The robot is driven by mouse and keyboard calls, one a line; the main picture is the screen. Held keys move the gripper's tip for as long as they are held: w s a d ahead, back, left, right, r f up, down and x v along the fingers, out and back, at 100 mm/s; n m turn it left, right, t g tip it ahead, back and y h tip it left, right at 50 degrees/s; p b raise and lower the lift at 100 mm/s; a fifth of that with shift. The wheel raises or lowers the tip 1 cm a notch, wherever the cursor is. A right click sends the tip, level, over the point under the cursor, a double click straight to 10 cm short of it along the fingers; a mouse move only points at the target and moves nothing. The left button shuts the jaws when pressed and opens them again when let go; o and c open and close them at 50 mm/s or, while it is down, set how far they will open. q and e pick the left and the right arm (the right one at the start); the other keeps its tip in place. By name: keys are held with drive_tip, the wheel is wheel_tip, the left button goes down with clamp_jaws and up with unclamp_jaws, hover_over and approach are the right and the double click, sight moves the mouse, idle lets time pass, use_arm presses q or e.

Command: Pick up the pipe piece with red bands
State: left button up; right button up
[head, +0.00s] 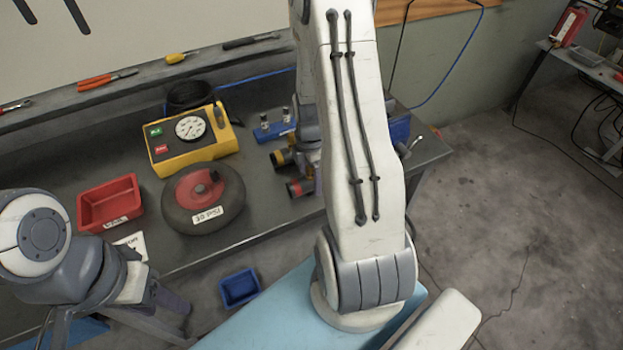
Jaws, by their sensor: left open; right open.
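The pipe piece with red bands (297,188) lies on the dark workbench, its banded end pointing left. Its right part is hidden behind my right gripper and arm. My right gripper (311,171) is mostly hidden behind my white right arm. It is open, low over the bench at the pipe piece; I cannot tell whether it touches. A similar pipe piece with a yellow band (282,158) lies just behind it. My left gripper (187,326) is open and empty at the lower left, in front of the bench.
A blue holder (268,136) stands behind. A blue bin (239,288) sits below the bench edge. Open floor lies at right.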

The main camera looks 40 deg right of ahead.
drive_tip(key=shift+f, duration=1.05)
clamp_jaws()
drive_tip(key=shift+r, duration=0.15)
